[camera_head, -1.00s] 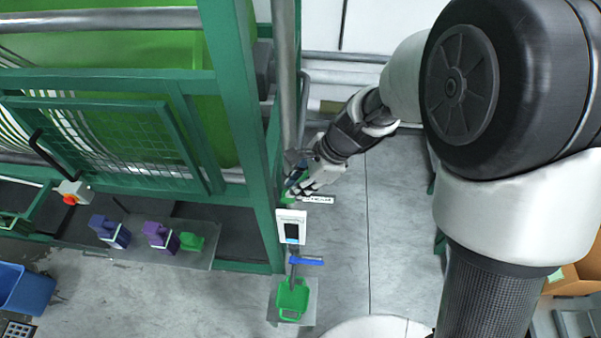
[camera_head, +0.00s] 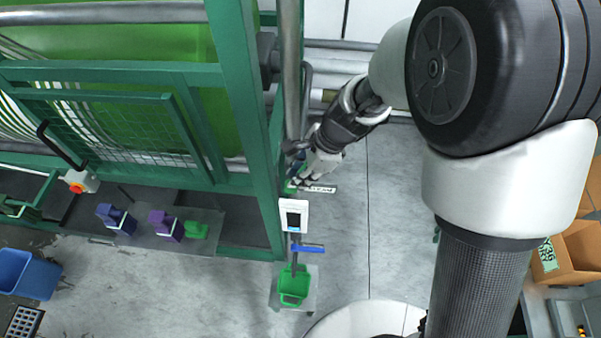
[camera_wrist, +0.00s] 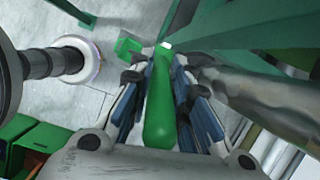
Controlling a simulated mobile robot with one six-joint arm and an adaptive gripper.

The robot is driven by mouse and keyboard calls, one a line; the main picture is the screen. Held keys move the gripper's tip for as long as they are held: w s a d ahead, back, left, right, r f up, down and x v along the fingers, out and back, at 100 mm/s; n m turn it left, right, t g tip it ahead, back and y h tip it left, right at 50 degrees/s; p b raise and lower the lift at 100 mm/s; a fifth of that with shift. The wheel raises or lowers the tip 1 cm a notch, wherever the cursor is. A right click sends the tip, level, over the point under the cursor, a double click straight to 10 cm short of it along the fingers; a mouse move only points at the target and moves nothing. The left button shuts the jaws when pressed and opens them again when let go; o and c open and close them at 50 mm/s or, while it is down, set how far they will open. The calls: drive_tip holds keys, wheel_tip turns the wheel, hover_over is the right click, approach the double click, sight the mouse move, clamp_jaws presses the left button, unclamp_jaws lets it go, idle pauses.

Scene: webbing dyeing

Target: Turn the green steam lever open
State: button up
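The green steam lever (camera_wrist: 160,112) is a long green bar running lengthwise between the two fingers of my gripper (camera_wrist: 165,72) in the wrist view. The fingers lie close along both sides of it, and the gripper appears shut on it. In the head view my gripper (camera_head: 308,174) is at the lower end of a vertical grey pipe (camera_head: 290,75), beside the green machine post. Only a little green of the lever (camera_head: 290,187) shows there, and the fingers hide most of it. A small label plate (camera_head: 320,189) lies just right of the lever.
A white panel with a dark screen (camera_head: 294,216) stands in front of the gripper, above a green box (camera_head: 293,286) on a stand. The green machine frame (camera_head: 262,140) is close on the left. Bare floor (camera_head: 395,235) lies to the right. A cardboard box (camera_head: 570,255) is at the far right.

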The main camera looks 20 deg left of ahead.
drive_tip(key=shift+o, duration=0.4)
drive_tip(key=shift+w+r, duration=0.2)
drive_tip(key=shift+r, duration=0.2)
drive_tip(key=s+v, duration=0.1)
drive_tip(key=v, duration=1)
drive_tip(key=shift+w+d, duration=0.3)
drive_tip(key=shift+w, duration=0.05)
drive_tip(key=shift+c, duration=0.4)
